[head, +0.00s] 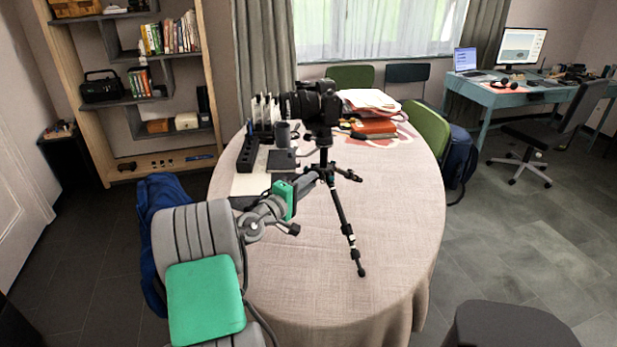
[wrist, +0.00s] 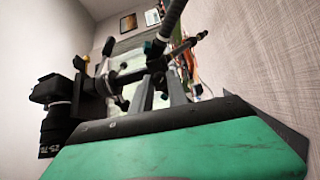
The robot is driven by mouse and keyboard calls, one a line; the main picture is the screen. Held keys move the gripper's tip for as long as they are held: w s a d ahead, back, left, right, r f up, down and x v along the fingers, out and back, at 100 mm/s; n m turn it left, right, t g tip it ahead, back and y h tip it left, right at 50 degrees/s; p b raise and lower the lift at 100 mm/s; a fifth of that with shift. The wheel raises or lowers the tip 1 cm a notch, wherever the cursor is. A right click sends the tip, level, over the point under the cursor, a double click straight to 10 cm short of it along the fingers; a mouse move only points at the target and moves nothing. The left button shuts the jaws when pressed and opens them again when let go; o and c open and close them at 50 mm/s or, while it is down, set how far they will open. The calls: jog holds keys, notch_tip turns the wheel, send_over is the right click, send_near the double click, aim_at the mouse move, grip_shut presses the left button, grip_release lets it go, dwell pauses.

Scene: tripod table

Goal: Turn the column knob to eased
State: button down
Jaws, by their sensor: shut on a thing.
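The black tripod stands on the round table (head: 400,215), with one leg (head: 343,225) stretched toward the front. A dark camera (head: 318,103) sits on top of the tripod. In the wrist view the camera (wrist: 55,90) is at the left and the tripod column (wrist: 120,87) runs sideways. My gripper (head: 312,177) reaches in from the lower left to the tripod's collar. In the wrist view my gripper (wrist: 160,82) has its two grey fingers closed at the collar (wrist: 157,64), on the column knob. The knob is mostly hidden by the fingers, and its setting cannot be read.
A green chair (head: 427,130) stands right of the table. The front and right of the tabletop are clear.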

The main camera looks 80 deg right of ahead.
jog(key=shift+n+p, duration=0.65)
jog(key=shift+n, duration=0.35)
jog(key=c, duration=1.3)
grip_release()
jog(key=v, duration=0.7)
jog(key=shift+w+a, duration=0.1)
jog(key=shift+a, duration=0.3)
jog(key=shift+w, duration=0.1)
